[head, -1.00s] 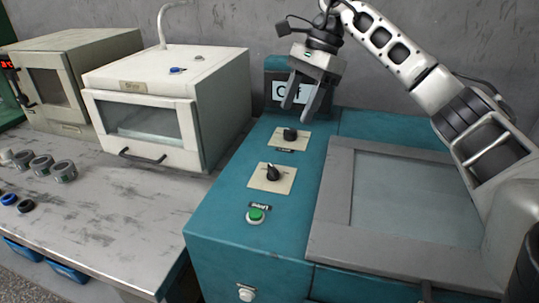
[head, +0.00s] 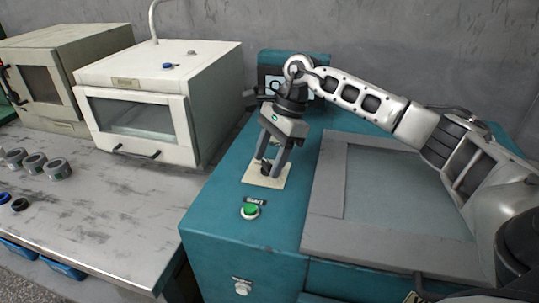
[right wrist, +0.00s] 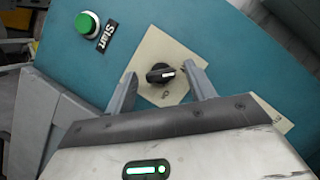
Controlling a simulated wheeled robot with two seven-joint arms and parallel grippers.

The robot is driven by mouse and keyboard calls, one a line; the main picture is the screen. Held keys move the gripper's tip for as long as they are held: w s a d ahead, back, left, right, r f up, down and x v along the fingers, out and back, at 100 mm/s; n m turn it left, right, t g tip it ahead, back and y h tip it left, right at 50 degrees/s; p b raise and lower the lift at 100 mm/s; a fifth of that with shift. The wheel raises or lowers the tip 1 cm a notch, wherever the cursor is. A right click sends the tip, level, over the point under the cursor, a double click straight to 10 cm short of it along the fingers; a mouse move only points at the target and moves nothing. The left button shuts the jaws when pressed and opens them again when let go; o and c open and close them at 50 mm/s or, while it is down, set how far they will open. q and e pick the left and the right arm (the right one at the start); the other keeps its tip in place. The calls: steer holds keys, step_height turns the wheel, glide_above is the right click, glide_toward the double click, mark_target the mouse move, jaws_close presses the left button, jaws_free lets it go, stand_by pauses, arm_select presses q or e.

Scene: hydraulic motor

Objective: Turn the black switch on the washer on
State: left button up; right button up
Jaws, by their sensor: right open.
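The washer is a teal machine (head: 215,222) with a sloped panel. The near black switch (head: 266,169) sits on a cream square plate (head: 256,179) on that panel. My right gripper (head: 269,168) is open and points down at this switch. In the right wrist view the black switch (right wrist: 160,73) lies between the two spread fingertips (right wrist: 161,82), with a gap on each side. The second switch, farther up the panel, is hidden behind my right gripper in the head view. My left gripper is not in view.
A green start button (head: 250,211) sits just in front of the switch plate. A grey-framed lid (head: 325,200) lies to the right. A white oven-like box (head: 165,100) stands on the bench (head: 100,215) to the left. Several grey cylinders (head: 34,163) are on the bench.

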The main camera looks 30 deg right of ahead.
steer(key=shift+c, duration=0.3)
steer(key=c, duration=0.9)
